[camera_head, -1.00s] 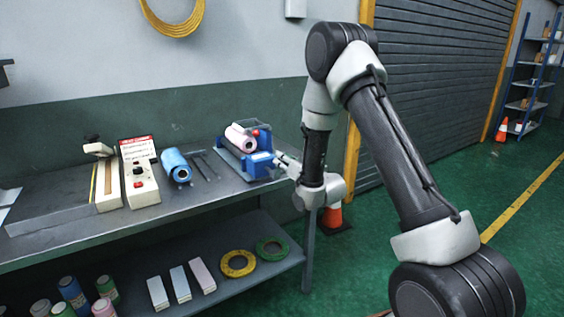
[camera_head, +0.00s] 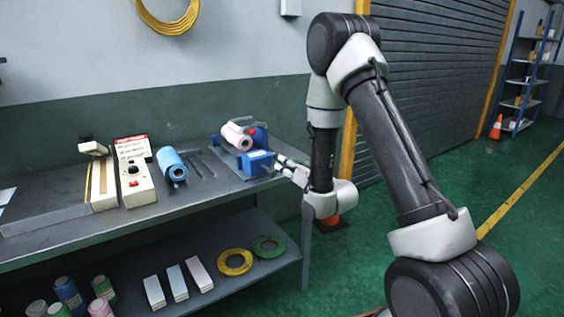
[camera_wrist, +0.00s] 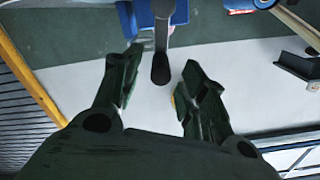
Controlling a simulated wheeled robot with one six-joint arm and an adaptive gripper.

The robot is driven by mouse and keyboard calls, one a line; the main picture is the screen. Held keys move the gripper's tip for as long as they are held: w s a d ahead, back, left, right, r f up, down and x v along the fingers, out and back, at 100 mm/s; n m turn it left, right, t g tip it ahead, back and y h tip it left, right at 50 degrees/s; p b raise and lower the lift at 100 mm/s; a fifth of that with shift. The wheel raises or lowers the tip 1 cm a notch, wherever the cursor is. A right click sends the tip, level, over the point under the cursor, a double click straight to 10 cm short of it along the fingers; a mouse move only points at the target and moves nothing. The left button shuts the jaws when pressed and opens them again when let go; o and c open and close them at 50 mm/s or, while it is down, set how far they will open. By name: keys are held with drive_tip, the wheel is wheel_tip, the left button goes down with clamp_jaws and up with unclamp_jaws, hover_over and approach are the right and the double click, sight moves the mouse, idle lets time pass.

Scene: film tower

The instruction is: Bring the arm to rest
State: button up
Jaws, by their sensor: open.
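My gripper (camera_head: 281,166) is at the right end of the bench, close to the blue film device (camera_head: 256,162) that carries a pink roll (camera_head: 238,136). In the wrist view my gripper (camera_wrist: 158,82) is open, its two dark fingers spread apart with nothing held. A dark rod with a rounded end (camera_wrist: 161,66) shows between and beyond the fingers, in front of a blue part (camera_wrist: 143,15) at the top. Whether the fingers touch the device cannot be told. My arm is bent, with its elbow high.
The metal bench (camera_head: 205,198) also holds a blue roll (camera_head: 172,163), a control box (camera_head: 134,172) and a cream block (camera_head: 103,184). Its lower shelf carries a yellow ring (camera_head: 235,262) and a green ring (camera_head: 268,247). An orange cone (camera_head: 496,127) and a blue rack (camera_head: 527,75) stand far right.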

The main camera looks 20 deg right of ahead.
drive_tip(key=shift+s+d, duration=0.2)
drive_tip(key=shift+s, duration=0.45)
drive_tip(key=shift+r, duration=0.1)
drive_tip(key=s+d+r+g+h, duration=0.5)
drive_tip(key=s+d+r+g, duration=0.2)
drive_tip(key=s+d+r, duration=0.35)
drive_tip(key=s+r+g, duration=0.2)
drive_tip(key=s+g, duration=0.1)
drive_tip(key=s, duration=1)
drive_tip(key=s+r+n+g, duration=0.1)
drive_tip(key=s+r+g, duration=0.1)
drive_tip(key=s, duration=1.2)
drive_tip(key=shift+s+d+r+g+h, duration=0.2)
drive_tip(key=shift+s+r+g+h, duration=0.1)
drive_tip(key=shift+r+g, duration=0.15)
drive_tip(key=shift+w, duration=0.1)
